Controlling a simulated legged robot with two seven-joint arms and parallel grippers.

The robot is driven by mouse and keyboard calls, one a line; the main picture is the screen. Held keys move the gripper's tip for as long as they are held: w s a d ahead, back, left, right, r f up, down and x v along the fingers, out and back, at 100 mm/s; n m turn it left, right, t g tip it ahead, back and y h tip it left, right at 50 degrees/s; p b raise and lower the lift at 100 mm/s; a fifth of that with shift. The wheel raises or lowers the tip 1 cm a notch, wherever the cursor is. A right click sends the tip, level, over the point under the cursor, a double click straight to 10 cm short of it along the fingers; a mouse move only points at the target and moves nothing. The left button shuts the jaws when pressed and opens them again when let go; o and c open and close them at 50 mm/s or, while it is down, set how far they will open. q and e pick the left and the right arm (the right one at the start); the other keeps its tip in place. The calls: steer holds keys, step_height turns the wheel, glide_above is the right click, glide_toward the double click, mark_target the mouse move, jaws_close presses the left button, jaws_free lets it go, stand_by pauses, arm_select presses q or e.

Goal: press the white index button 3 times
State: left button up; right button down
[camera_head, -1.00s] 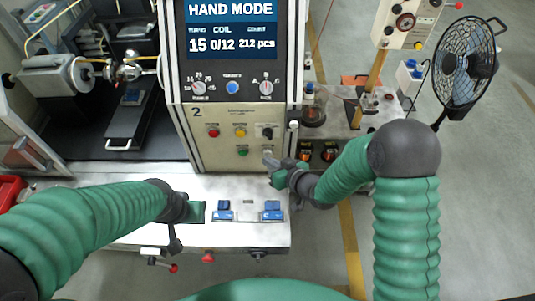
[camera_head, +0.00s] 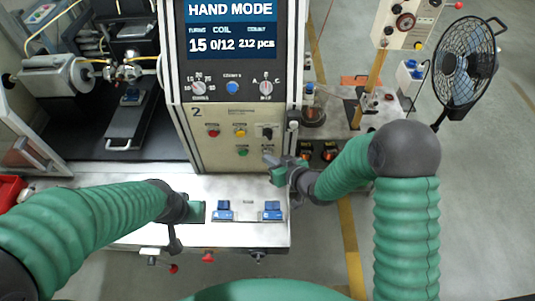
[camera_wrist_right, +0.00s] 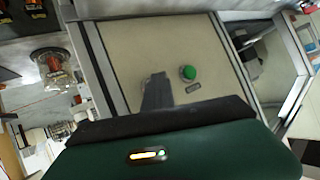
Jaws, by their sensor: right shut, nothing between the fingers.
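The control panel (camera_head: 222,145) carries red, yellow and green buttons and a black selector. My right gripper (camera_head: 267,158) is shut and empty, its tip at the panel's lower right, right of the green button (camera_head: 243,152). A small pale round spot just above that tip may be the white index button; the tip covers part of this place. In the right wrist view the dark fingers (camera_wrist_right: 157,92) reach the panel left of the green button (camera_wrist_right: 188,73), and no white button shows clearly. Contact cannot be told. My left gripper (camera_head: 195,211) is low over the white bench, its fingers unclear.
The display (camera_head: 232,30) reads HAND MODE, 15, 0/12, 212 pcs. A winding machine (camera_head: 70,80) stands left, a fan (camera_head: 464,65) right.

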stand_by(0.4)
steer(key=shift+s+d, duration=0.1)
steer(key=shift+s, duration=0.75)
steer(key=shift+w, duration=0.15)
steer(key=shift+w, duration=0.3)
steer(key=shift+w, duration=0.45)
stand_by(0.7)
steer(key=shift+s+b, duration=0.1)
steer(key=shift+b, duration=0.2)
steer(key=shift+s, duration=0.8)
